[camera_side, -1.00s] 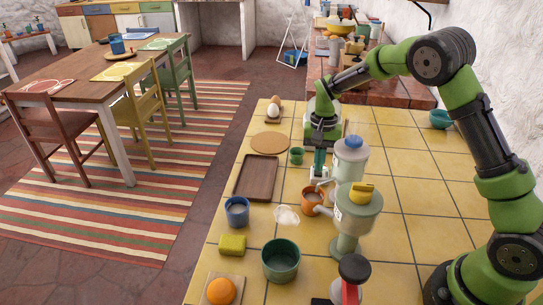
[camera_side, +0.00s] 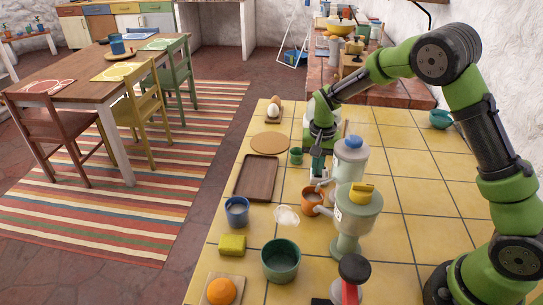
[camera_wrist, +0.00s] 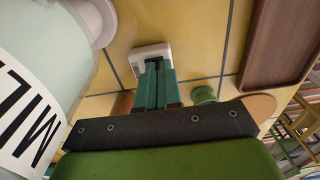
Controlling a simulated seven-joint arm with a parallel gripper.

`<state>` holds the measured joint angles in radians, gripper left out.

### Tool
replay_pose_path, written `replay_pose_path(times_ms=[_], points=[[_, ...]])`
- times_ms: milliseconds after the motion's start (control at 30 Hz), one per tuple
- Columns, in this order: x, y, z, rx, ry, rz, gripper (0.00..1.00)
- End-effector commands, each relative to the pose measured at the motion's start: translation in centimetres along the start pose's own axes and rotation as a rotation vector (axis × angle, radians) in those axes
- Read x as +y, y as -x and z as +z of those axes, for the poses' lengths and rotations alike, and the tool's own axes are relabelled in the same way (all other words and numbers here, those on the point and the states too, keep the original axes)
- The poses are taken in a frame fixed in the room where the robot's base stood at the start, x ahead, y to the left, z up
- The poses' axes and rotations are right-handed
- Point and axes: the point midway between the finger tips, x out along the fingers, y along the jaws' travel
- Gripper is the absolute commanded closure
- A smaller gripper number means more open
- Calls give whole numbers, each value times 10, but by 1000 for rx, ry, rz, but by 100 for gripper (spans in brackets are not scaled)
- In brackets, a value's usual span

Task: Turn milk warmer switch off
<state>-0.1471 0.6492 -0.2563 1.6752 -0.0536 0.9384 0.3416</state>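In the wrist view, a pale green-grey body lettered "MIL" (camera_wrist: 28,100), its label cut off by the frame, fills the left side. It appears to be the milk warmer; in the side view I take it to be the pale machine with the blue knob (camera_side: 350,160). A small white switch-like piece (camera_wrist: 151,52) lies at my fingertips in the wrist view. My gripper (camera_wrist: 155,66) has its two teal fingers together, with nothing visible between them. In the side view my gripper (camera_side: 317,176) points down beside the machine. Contact and switch position cannot be told.
A second machine with a yellow top (camera_side: 358,212) stands in front. An orange cup (camera_side: 312,203), a small green cup (camera_side: 296,156) and a brown tray (camera_side: 256,178) are close by.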

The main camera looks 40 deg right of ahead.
Motion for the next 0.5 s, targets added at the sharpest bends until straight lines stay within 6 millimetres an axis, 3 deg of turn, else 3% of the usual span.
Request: replay_pose_path(times_ms=[33, 500], points=[[5, -11, 10, -27, -8, 20, 100], [4, -11, 4, -35, -10, 19, 100]])
